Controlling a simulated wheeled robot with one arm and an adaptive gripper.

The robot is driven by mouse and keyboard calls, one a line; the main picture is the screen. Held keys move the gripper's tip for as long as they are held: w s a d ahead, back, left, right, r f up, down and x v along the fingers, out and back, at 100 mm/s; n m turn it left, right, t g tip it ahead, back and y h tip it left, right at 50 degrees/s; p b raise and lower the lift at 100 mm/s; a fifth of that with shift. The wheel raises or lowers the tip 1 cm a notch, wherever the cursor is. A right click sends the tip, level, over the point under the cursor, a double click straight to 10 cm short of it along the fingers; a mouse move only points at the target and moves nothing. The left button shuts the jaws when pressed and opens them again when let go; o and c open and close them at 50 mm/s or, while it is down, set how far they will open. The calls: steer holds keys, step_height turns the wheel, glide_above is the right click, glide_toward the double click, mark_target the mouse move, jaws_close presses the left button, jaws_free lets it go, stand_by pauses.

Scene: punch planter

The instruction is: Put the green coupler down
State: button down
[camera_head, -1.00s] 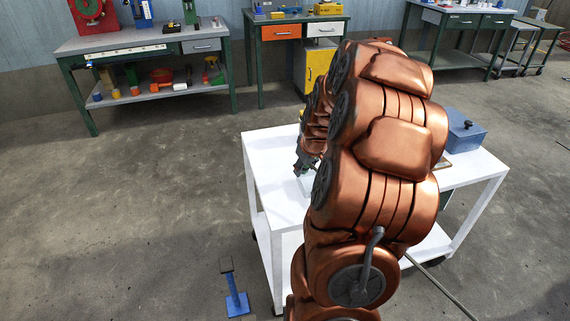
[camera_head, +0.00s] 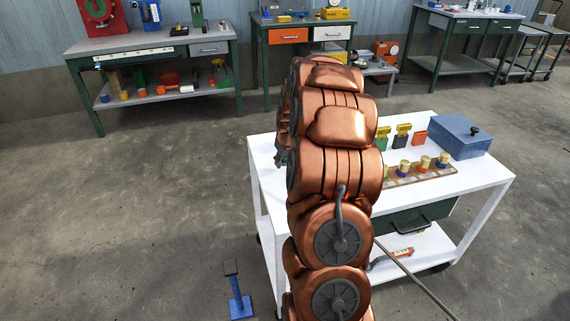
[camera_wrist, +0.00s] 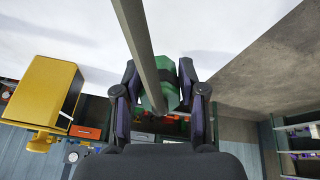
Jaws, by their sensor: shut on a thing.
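The green coupler (camera_wrist: 173,97), a green piece with a dark band, sits between the fingers of my gripper (camera_wrist: 158,72) in the wrist view. My gripper is shut on it. A long grey bar crosses in front of part of the coupler in that view. In the head view only a small dark part of my gripper (camera_head: 281,150) shows at the left edge of my copper arm, over the left part of the white cart (camera_head: 484,184).
A yellow block (camera_wrist: 45,90) shows at left in the wrist view. My arm hides the cart's middle.

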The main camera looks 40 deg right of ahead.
steer(key=shift+f, duration=0.95)
steer(key=shift+f, duration=0.15)
steer(key=c, duration=0.7)
jaws_free()
steer(key=shift+o, duration=0.2)
